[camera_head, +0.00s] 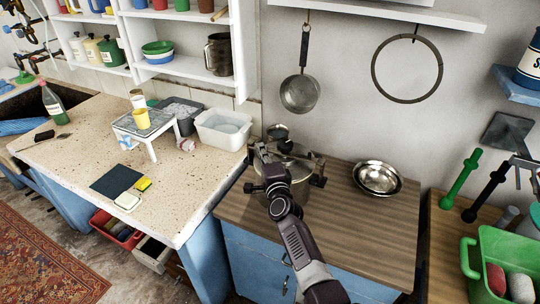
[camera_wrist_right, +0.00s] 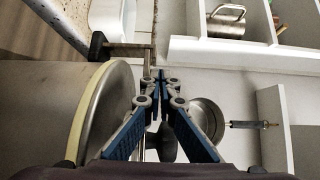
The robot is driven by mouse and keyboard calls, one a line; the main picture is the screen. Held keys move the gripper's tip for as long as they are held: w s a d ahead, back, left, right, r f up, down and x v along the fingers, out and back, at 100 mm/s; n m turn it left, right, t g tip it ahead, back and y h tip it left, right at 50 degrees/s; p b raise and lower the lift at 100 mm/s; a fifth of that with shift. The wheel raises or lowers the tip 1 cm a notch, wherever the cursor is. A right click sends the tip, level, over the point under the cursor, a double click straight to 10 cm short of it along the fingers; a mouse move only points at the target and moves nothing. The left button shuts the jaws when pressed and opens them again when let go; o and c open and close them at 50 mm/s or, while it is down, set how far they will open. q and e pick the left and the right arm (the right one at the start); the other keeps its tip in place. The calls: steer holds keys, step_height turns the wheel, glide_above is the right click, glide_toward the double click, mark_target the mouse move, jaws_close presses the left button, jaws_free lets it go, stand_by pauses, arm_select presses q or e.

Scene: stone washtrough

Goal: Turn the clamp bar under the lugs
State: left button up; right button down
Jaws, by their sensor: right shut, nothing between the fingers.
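A metal pot (camera_head: 300,196) with black side fittings stands on the wooden worktop, partly hidden by my right arm. Its lid and the clamp bar on top show only in part, so I cannot tell how the bar lies to the lugs. My right gripper (camera_head: 259,149) is at the pot's upper left in the head view. In the right wrist view, the gripper (camera_wrist_right: 160,76) has its blue fingers together at the tips, with nothing between them. The pot (camera_wrist_right: 50,105) with a cream rim is left of the fingers; a black fitting (camera_wrist_right: 98,45) with a metal bar is near it. My left gripper is not seen.
A steel bowl (camera_head: 378,177) stands right of the pot on the wooden worktop (camera_head: 370,235). A white tub (camera_head: 222,130) and a small white table (camera_head: 143,125) are on the speckled counter at left. A pan (camera_head: 300,92) hangs on the wall behind.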

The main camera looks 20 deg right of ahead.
steer(key=shift+w+m+h, duration=0.25)
steer(key=shift+m+h, duration=0.15)
steer(key=shift+h, duration=0.2)
steer(key=shift+d, duration=0.1)
